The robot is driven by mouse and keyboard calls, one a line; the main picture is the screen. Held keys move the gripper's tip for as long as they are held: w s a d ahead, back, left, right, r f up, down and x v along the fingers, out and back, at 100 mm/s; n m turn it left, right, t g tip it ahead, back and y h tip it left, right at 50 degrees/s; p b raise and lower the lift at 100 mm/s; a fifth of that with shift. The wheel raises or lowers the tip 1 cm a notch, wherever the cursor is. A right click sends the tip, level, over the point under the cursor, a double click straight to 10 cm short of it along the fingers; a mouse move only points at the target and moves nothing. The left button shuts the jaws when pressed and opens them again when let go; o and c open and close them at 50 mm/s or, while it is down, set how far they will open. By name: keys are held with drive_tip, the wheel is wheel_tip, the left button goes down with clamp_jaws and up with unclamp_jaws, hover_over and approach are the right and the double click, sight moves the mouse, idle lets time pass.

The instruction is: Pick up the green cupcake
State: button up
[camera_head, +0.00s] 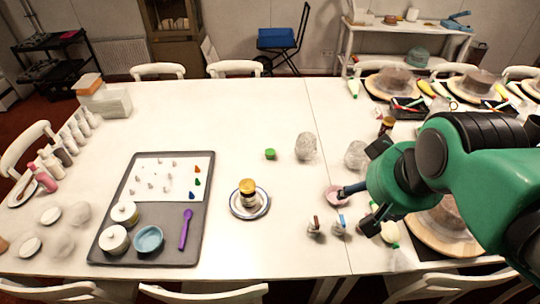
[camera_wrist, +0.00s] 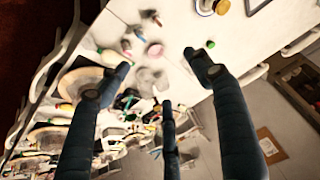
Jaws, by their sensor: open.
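The green cupcake (camera_head: 270,154) is a small bright green object on the white table, left of a clear, crumpled-looking object. It also shows in the wrist view (camera_wrist: 210,44), small, just past the tip of the right finger. My gripper (camera_head: 355,209) is over the table to the right of the cupcake and nearer the front in the head view, well apart from it. In the wrist view its dark fingers (camera_wrist: 160,72) are spread with nothing held between them.
Clear objects (camera_head: 306,146) stand right of the cupcake. A grey tray (camera_head: 197,243) lies to the left. A pink bowl (camera_head: 333,195) is near my fingers. The table left of the cupcake is free.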

drive_tip(key=w+a+r+p, duration=0.1)
drive_tip(key=w+a+p, duration=0.15)
drive_tip(key=w, duration=1.65)
drive_tip(key=w+a+f+n, duration=0.15)
drive_tip(key=w+f, duration=0.25)
drive_tip(key=w, duration=0.5)
drive_tip(key=w+a+f+m, duration=0.1)
drive_tip(key=w+a+f, duration=0.2)
drive_tip(key=w, duration=0.5)
drive_tip(key=w+a+f+p, duration=0.1)
drive_tip(key=w+a+f, duration=0.2)
drive_tip(key=w+f, duration=0.4)
drive_tip(key=w+a+f+n+p, duration=0.1)
drive_tip(key=w+a+f, duration=0.2)
drive_tip(key=f, duration=0.9)
drive_tip(key=w+a+f+g+p, duration=0.1)
drive_tip(key=w+a+f, duration=0.3)
drive_tip(key=w+f, duration=0.6)
drive_tip(key=shift+w+y, duration=0.3)
drive_tip(key=shift+y, duration=0.1)
drive_tip(key=shift+n, duration=0.25)
hover_over(270, 153)
drive_tip(key=s, duration=0.2)
drive_tip(key=shift+d+f+b, duration=0.15)
drive_tip(key=shift+f+b, duration=0.25)
drive_tip(key=shift+f, duration=3.5)
drive_tip(key=shift+f, duration=0.15)
